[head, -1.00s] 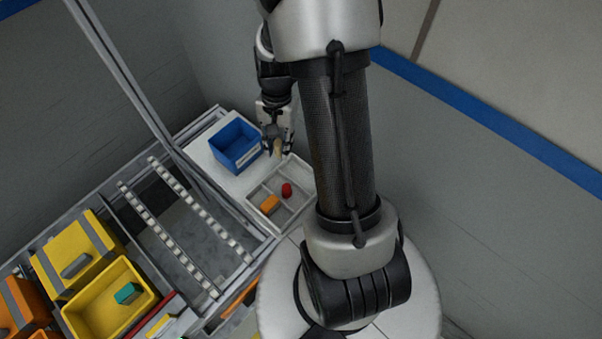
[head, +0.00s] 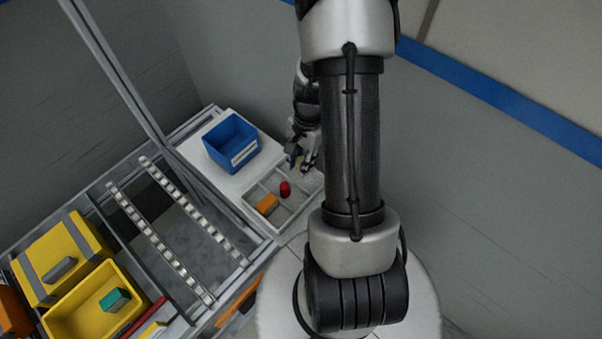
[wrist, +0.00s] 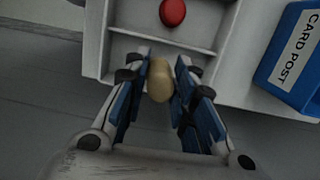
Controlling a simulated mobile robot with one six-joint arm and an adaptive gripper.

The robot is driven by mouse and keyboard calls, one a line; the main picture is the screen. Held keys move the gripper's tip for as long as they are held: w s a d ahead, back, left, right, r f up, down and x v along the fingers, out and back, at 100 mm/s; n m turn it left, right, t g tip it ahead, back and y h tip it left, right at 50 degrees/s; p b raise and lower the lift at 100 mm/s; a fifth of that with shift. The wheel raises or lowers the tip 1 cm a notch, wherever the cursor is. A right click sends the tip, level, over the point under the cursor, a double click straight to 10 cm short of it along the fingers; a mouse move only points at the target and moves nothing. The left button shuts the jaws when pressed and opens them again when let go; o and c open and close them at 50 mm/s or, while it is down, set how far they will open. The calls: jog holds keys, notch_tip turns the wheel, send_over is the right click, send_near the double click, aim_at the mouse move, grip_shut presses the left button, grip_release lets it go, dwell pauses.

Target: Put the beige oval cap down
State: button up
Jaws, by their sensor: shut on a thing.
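The beige oval cap (wrist: 160,82) is between the fingertips of my gripper (wrist: 159,80) in the wrist view. My gripper is shut on it. In the head view my gripper (head: 301,163) is over the far right end of the white divided tray (head: 249,198), and the cap shows only as a small beige spot at the fingertips. In the wrist view the cap is over a compartment of the tray (wrist: 120,44) beside the one with the red piece. I cannot tell whether the cap touches the tray floor.
A red piece (head: 285,188) and an orange block (head: 267,205) lie in other compartments of the tray. A blue bin (head: 231,143) stands beside it, labelled CARD POST in the wrist view (wrist: 296,60). A yellow bin (head: 84,313) holding a teal block (head: 115,299) is at lower left.

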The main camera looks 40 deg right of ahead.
jog(key=shift+f+b, duration=0.8)
jog(key=shift+f, duration=1.5)
jog(key=shift+f, duration=0.15)
jog(key=o, duration=0.9)
jog(key=shift+c, duration=0.2)
